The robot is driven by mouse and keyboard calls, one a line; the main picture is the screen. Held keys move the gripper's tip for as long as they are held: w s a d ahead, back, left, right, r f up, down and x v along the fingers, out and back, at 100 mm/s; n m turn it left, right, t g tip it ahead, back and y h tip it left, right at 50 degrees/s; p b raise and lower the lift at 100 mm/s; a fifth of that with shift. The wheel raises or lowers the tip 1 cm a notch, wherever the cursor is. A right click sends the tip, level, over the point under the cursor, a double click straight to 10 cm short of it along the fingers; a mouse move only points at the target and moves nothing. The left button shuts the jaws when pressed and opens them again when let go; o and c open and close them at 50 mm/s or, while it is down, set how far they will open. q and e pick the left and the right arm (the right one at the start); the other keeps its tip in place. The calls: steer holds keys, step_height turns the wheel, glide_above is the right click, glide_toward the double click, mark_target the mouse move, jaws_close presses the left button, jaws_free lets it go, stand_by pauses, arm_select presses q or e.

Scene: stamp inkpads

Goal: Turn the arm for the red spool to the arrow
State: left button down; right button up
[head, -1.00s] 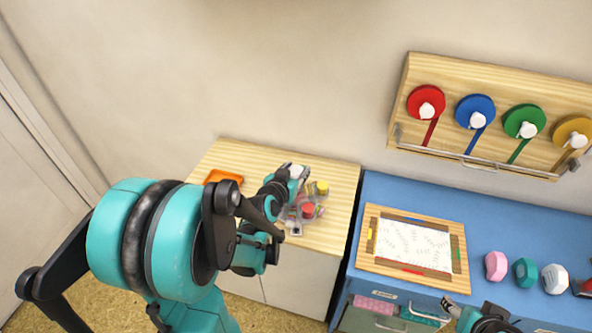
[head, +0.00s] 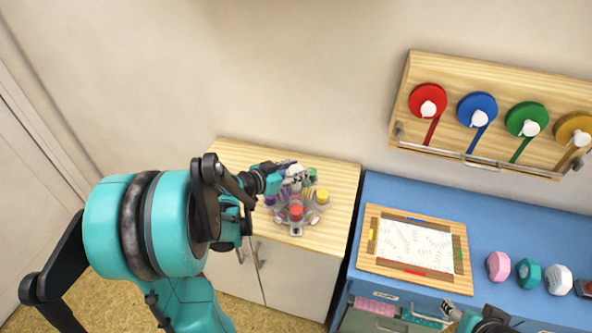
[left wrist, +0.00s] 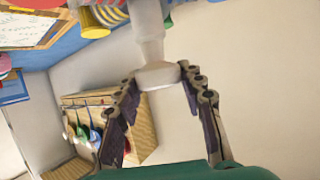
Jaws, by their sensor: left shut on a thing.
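A carousel (head: 297,230) with several coloured pieces on its arms stands on the wooden cabinet top. Its red-topped piece (head: 296,212) is at the front, near a small pale square with a dark mark. Its yellow-topped piece (head: 322,196) is to the right and also shows in the left wrist view (left wrist: 92,22). My left gripper (head: 298,178) is above the carousel, shut on its white central knob (left wrist: 158,75). A red spool (head: 420,96) hangs on the wall rack with a red strip below it. I cannot make out an arrow. My right gripper (head: 450,308) is at the lower right, its jaws unclear.
The wall rack (head: 405,70) also carries blue (head: 484,102), green (head: 520,116) and yellow spools. A framed paper board (head: 370,262) lies on the blue counter (head: 400,190), with several coloured faceted blocks to its right. The cabinet top (head: 340,180) is bare at the right.

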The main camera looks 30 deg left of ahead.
arm_select(q)
steer(key=c, duration=0.9)
jaws_free()
steer(key=shift+f, duration=0.1)
steer(key=v, duration=1.2)
steer(key=s+d+f+n+g+y, duration=0.1)
steer(key=s+d+f+g, duration=0.1)
steer(key=d, duration=0.7)
steer(key=s+d+f+n+g+y, duration=0.2)
steer(key=s+d+g, duration=0.2)
steer(key=d, duration=0.5)
steer(key=shift+s+y, duration=0.3)
steer(key=shift+s, duration=0.6)
